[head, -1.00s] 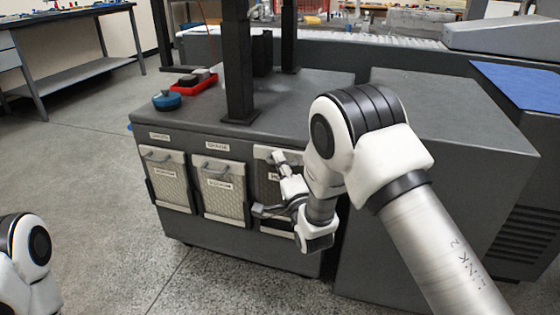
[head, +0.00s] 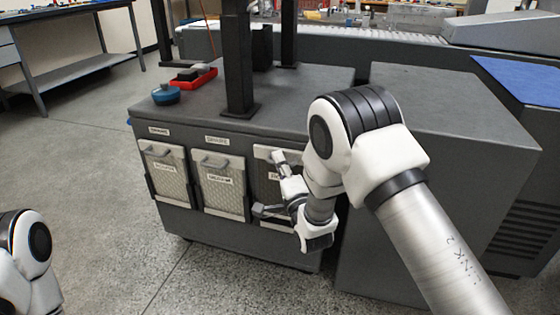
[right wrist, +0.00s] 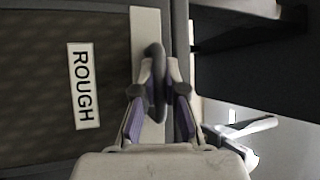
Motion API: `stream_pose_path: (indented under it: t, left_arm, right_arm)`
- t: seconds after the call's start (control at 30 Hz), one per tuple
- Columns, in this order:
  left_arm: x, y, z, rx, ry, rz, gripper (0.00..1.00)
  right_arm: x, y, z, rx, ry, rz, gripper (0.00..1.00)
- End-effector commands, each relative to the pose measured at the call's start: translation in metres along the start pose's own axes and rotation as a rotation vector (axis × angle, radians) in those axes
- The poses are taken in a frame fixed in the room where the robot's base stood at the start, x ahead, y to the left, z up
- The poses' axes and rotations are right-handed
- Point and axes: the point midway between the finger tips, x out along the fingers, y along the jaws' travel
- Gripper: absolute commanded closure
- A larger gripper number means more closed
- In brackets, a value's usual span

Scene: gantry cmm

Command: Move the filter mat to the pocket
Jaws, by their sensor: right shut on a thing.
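The filter mat with the ROUGH label is a dark mesh panel with a pale top strip, at the right end of the cabinet front in the head view (head: 265,188). It also fills the left of the right wrist view (right wrist: 40,110). My right gripper (right wrist: 161,72) is shut on its dark handle (right wrist: 155,95). My right arm hides part of this mat in the head view. Two more framed mesh mats, a left one (head: 169,183) and a middle one (head: 222,195), sit beside it. My left gripper is not in view.
The dark cabinet (head: 190,226) carries black posts (head: 237,65), a red tray (head: 199,80) and a blue round object (head: 166,95). A second dark cabinet (head: 430,110) adjoins at right. Open floor (head: 80,170) lies to the left. A bench (head: 75,75) stands far left.

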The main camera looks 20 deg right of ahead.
Motion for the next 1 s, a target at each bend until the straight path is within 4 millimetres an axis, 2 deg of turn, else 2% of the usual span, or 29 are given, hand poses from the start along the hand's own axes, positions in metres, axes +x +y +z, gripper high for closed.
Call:
stream_pose_path:
  t: [0.47, 1.0]
  left_arm:
    - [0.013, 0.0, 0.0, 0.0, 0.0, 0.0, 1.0]
    - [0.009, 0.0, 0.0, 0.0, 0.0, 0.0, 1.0]
  right_arm:
    - [-0.005, 0.018, 0.004, 0.0, 0.0, -0.001, 1.0]
    - [-0.005, 0.019, 0.004, 0.0, 0.0, -0.001, 1.0]
